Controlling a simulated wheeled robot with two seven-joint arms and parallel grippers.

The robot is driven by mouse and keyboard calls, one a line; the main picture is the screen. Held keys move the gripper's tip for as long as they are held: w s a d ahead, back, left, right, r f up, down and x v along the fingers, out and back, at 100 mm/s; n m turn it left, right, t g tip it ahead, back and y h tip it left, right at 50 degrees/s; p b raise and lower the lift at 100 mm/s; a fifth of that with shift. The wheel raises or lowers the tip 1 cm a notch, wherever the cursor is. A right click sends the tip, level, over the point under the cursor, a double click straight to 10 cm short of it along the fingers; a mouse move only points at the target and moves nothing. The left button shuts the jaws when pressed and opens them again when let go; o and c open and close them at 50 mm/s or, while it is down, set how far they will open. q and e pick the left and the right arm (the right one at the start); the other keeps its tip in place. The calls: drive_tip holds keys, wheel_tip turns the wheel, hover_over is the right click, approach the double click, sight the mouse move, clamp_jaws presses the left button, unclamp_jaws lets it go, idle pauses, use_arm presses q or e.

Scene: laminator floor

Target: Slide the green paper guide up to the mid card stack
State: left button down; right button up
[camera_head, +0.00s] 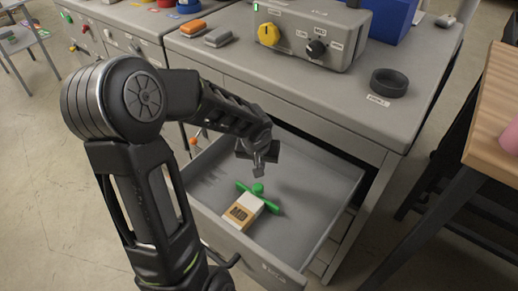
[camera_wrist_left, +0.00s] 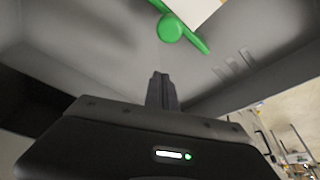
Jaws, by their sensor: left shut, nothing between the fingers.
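The green paper guide (camera_head: 268,203) is a bar with a round knob, lying in the open drawer (camera_head: 315,187). The mid card stack (camera_head: 240,213), white with a tan band marked MID, lies against or very near the guide's front side; I cannot tell if they touch. My left gripper (camera_head: 257,170) is shut and empty above the drawer, behind the guide. In the left wrist view, the shut fingers (camera_wrist_left: 161,88) point toward the guide's knob (camera_wrist_left: 170,28), apart from it. A corner of the white stack (camera_wrist_left: 197,8) shows beyond. My right gripper is out of view.
A grey cabinet top above the drawer holds a control box (camera_head: 312,35) with yellow and black knobs, a black ring (camera_head: 389,82), and an orange block (camera_head: 193,28). The drawer walls bound the space. A wooden table (camera_head: 495,120) stands at the right.

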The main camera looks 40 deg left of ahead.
use_arm(q)
drive_tip(key=v, duration=0.9)
drive_tip(key=shift+d, duration=0.2)
drive_tip(key=shift+s+f, duration=0.1)
